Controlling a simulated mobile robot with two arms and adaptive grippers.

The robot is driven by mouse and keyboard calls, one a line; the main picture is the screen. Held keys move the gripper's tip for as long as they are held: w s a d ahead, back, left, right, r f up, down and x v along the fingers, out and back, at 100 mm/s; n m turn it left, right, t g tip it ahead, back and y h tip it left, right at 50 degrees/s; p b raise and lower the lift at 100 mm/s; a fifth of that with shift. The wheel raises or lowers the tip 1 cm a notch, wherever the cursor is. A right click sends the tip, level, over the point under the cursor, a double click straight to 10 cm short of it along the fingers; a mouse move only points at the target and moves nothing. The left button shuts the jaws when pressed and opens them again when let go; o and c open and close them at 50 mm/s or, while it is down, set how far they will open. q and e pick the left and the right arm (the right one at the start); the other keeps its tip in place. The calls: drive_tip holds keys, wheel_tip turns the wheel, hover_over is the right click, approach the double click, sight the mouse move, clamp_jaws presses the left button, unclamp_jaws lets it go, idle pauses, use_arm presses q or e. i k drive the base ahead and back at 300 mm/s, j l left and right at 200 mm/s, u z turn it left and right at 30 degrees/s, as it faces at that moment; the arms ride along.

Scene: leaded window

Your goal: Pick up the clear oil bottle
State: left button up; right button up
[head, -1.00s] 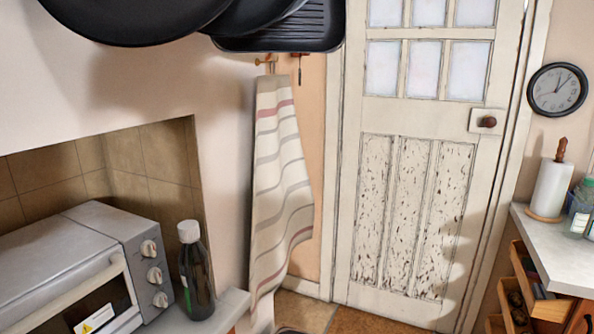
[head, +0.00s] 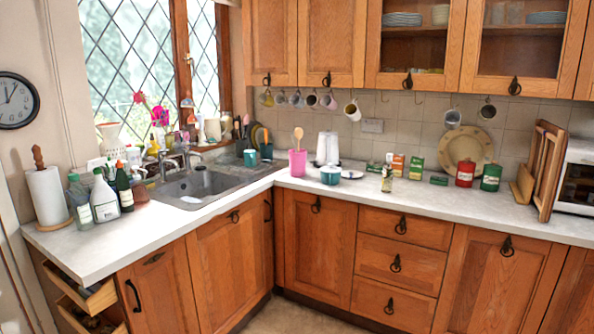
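A small clear bottle with yellowish contents (head: 387,180) stands upright on the back counter, right of a teal pot (head: 330,175). It may be the oil bottle, but it is too small to be sure. Neither of my grippers is in view.
The sink (head: 195,185) lies in the corner below the window. Green and red canisters (head: 465,173) and a wooden rack (head: 543,170) stand on the back counter. Two drawers (head: 90,297) stick out at lower left. The counter's front strip (head: 430,203) is clear.

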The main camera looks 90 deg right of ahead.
sight(388, 172)
drive_tip(key=z, duration=3.4)
drive_tip(key=i+j, duration=0.15)
drive_tip(key=i, duration=0.4)
drive_tip(key=i+j, duration=0.2)
drive_tip(key=i, duration=0.3)
drive_tip(key=i+j, duration=0.15)
drive_tip(key=i, duration=0.4)
drive_tip(key=j+u, duration=0.05)
